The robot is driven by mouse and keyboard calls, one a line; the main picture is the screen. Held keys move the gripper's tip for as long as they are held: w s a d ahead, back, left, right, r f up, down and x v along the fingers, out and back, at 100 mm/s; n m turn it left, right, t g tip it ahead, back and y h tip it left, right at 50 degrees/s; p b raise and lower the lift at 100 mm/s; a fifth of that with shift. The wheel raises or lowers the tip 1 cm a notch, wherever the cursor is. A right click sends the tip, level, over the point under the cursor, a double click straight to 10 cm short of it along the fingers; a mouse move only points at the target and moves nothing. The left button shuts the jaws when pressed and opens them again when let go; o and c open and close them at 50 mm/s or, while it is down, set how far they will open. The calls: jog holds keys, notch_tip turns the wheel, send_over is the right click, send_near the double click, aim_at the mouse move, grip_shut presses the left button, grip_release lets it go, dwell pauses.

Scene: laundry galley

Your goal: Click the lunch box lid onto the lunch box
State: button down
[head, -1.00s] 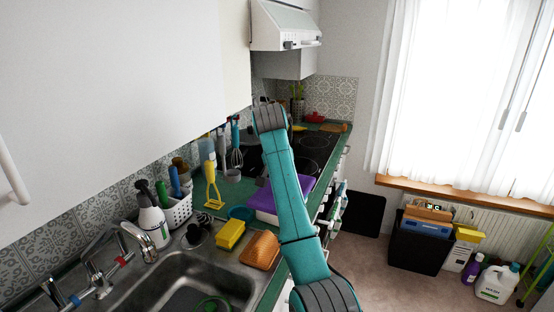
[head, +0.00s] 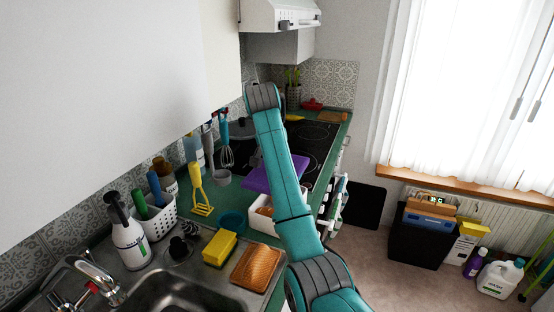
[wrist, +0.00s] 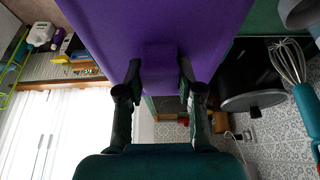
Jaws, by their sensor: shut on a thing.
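The purple lunch box lid (head: 268,176) is held up in the head view, beyond and above the white lunch box (head: 259,222). The box is open at its near side, with something orange inside; my arm hides its right part. In the wrist view, the lid (wrist: 160,25) fills the upper middle. My gripper (wrist: 159,78) is shut on the tab at the lid's edge, one finger on each side. The gripper is hidden behind my arm in the head view. The lid looks apart from the box, but the exact gap cannot be told.
A teal bowl (head: 232,221), yellow sponge (head: 219,248) and wooden brush or board (head: 257,267) lie near the box. The black hob (head: 318,135) lies beyond; the sink is in front.

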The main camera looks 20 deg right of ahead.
jog(key=shift+r, duration=0.1)
notch_tip(320, 180, down, 8)
dwell(1.2)
jog(key=shift+s+d, duration=0.2)
jog(key=shift+s, duration=0.35)
dwell(0.4)
jog(key=shift+f, duration=0.45)
dwell(1.0)
jog(key=c, duration=0.7)
grip_release()
